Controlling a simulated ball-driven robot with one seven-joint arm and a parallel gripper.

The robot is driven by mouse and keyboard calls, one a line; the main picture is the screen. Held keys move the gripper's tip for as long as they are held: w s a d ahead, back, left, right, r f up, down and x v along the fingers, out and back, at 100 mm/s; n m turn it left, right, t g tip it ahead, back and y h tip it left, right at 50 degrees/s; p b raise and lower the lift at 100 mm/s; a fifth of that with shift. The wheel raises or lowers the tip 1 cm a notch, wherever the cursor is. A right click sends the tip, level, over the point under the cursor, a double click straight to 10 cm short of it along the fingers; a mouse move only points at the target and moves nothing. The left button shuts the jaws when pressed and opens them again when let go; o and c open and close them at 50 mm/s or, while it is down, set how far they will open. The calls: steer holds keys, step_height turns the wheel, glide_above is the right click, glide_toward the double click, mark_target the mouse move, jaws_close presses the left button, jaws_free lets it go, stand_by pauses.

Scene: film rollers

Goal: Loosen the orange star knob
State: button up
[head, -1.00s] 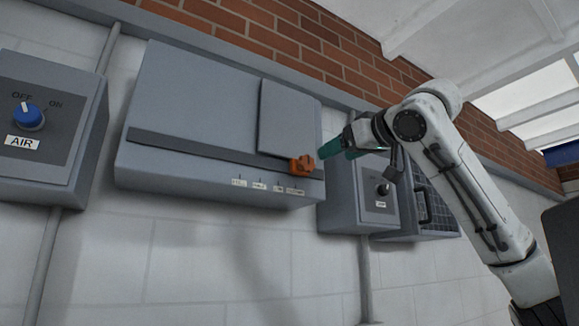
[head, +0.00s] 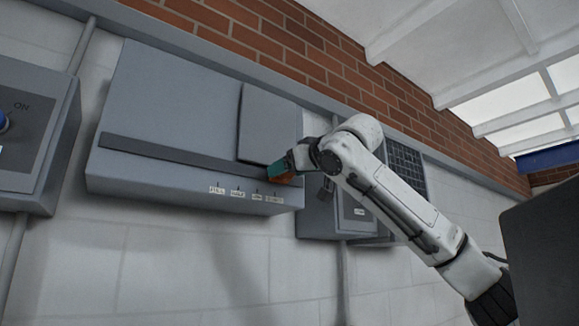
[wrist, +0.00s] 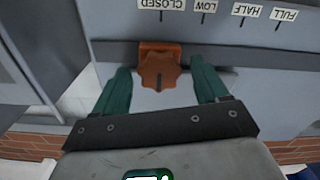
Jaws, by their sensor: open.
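The orange star knob (wrist: 160,68) sits on an orange block on the dark slot of a grey wall box (head: 170,100). In the wrist view it lies between and just beyond the two green fingers of my gripper (wrist: 162,88). The fingers are open, one to each side, with a visible gap to the knob on both sides. In the head view the green fingers of my gripper (head: 290,165) overlap the knob (head: 284,178) and hide most of it. The knob is near the CLOSED label (wrist: 160,4), at the right end of the slot.
Labels CLOSED, LOW, HALF and FULL run along the box's lower edge. A raised grey plate (head: 268,124) stands above the knob. A smaller grey box (head: 340,212) is close below my arm. A box with a blue knob (head: 3,121) is at the far left.

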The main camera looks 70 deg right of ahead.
steer(key=c, duration=1.1)
steer(key=shift+o, duration=0.2)
steer(key=shift+w+n, duration=0.1)
steer(key=shift+n, duration=0.2)
steer(key=shift+f+n+p, duration=0.15)
steer(key=shift+n+p, duration=1.5)
steer(key=shift+n, duration=2.8)
steer(key=shift+f+n+p, duration=0.15)
steer(key=shift+n+p, duration=1.5)
steer(key=shift+n, duration=2.8)
